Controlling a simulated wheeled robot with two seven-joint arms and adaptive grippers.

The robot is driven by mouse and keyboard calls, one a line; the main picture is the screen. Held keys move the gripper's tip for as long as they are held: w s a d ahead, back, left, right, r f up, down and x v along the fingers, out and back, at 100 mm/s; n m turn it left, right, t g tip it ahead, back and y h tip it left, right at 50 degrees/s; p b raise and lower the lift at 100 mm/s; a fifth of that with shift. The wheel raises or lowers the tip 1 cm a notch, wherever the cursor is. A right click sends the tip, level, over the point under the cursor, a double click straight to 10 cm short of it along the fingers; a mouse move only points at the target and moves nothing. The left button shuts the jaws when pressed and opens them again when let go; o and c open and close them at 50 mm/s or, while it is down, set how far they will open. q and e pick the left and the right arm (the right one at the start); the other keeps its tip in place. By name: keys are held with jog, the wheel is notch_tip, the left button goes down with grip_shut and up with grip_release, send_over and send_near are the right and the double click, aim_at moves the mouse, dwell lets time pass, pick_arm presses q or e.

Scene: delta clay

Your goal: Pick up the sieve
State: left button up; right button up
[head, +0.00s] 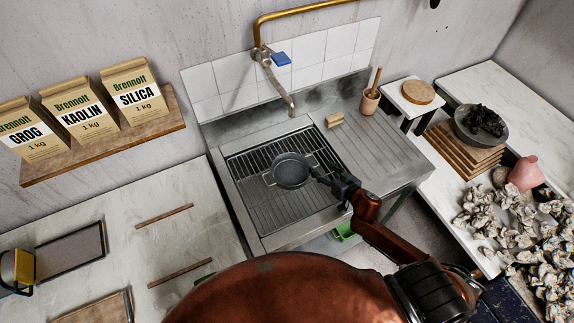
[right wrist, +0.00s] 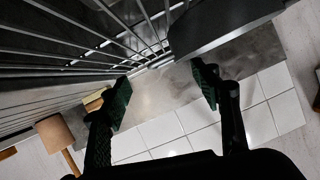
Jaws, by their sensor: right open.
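The sieve (head: 291,170) is a dark grey round bowl with small side lugs. It sits on the wire rack (head: 262,204) over the sink in the head view. My right gripper (head: 325,174) is at the sieve's right side, close to its rim; whether it touches cannot be told. In the right wrist view the right gripper (right wrist: 163,92) has its two green-padded fingers apart with nothing between them. A dark curved wall, likely the sieve (right wrist: 215,28), shows just ahead of the right-hand finger. My left gripper is not in view.
The tap (head: 275,78) hangs over the back of the sink. A bowl of dark lumps (head: 481,125) is at the right. The left counter (head: 110,197) has bare room.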

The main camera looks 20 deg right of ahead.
jog(key=x, duration=0.4)
jog(key=shift+w+a, duration=0.25)
jog(key=shift+a, duration=0.05)
jog(key=shift+x, duration=1.4)
jog(key=shift+a, duration=0.15)
jog(key=c, duration=0.8)
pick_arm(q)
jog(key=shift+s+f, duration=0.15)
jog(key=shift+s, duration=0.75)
pick_arm(e)
jog(key=shift+r, duration=0.1)
grip_shut()
